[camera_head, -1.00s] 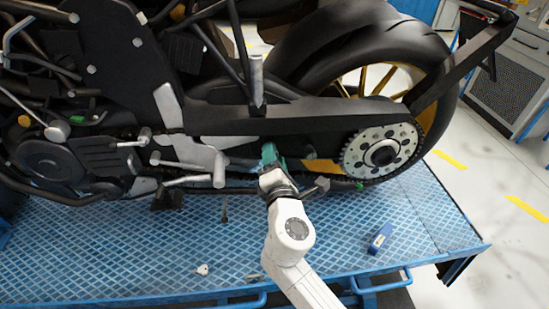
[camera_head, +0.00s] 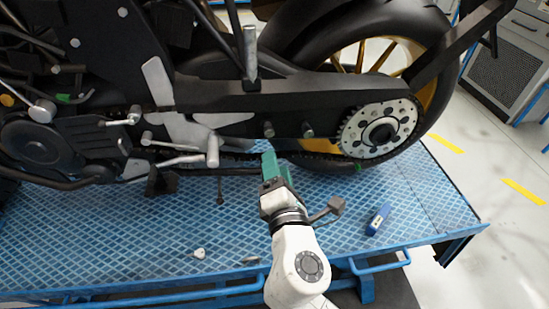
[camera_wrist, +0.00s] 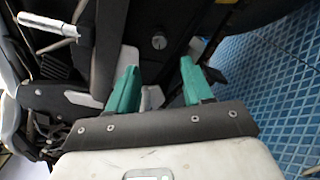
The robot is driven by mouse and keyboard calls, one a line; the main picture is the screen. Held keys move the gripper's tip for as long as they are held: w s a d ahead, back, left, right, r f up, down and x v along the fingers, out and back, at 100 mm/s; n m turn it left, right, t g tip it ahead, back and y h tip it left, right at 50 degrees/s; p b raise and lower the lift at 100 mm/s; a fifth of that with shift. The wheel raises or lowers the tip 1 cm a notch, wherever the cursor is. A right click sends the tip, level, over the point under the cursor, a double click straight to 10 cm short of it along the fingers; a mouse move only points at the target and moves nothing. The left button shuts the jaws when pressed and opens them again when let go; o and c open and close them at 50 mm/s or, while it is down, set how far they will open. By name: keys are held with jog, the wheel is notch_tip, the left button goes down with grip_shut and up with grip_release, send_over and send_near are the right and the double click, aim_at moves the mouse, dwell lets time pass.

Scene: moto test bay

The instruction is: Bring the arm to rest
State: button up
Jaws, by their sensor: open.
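My gripper (camera_head: 270,165) has green fingers and shows in the head view just in front of the motorcycle's lower swingarm, above the blue platform. In the wrist view my gripper (camera_wrist: 158,88) has its two green fingers apart with nothing held between them. The motorcycle (camera_head: 290,97) stands on the platform behind it, with its swingarm and rear sprocket facing me. In the wrist view, dark motorcycle parts (camera_wrist: 160,20) lie beyond the fingers. The head view does not show clearly how near the fingertips are to the chain.
A blue rail (camera_head: 385,265) runs along the front edge. A grey cabinet (camera_head: 515,70) stands at the back right.

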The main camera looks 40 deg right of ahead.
jog(key=shift+s+a, duration=0.2)
jog(key=shift+s, duration=0.1)
dwell(0.4)
jog(key=s+d+f+m+g+y, duration=0.1)
jog(key=s+d+f+m+g, duration=0.35)
jog(key=f+m, duration=0.2)
jog(key=s+d+f+m+g+y, duration=0.1)
jog(key=s+d+f+m+g, duration=0.2)
jog(key=s+f+m+g, duration=0.4)
jog(key=s+a+f+m+g+y, duration=0.3)
jog(key=s+a+f+y, duration=0.3)
jog(key=s+f, duration=0.3)
jog(key=shift+s+a+m+y, duration=0.25)
jog(key=shift+s+m+y, duration=0.2)
jog(key=shift+m, duration=0.4)
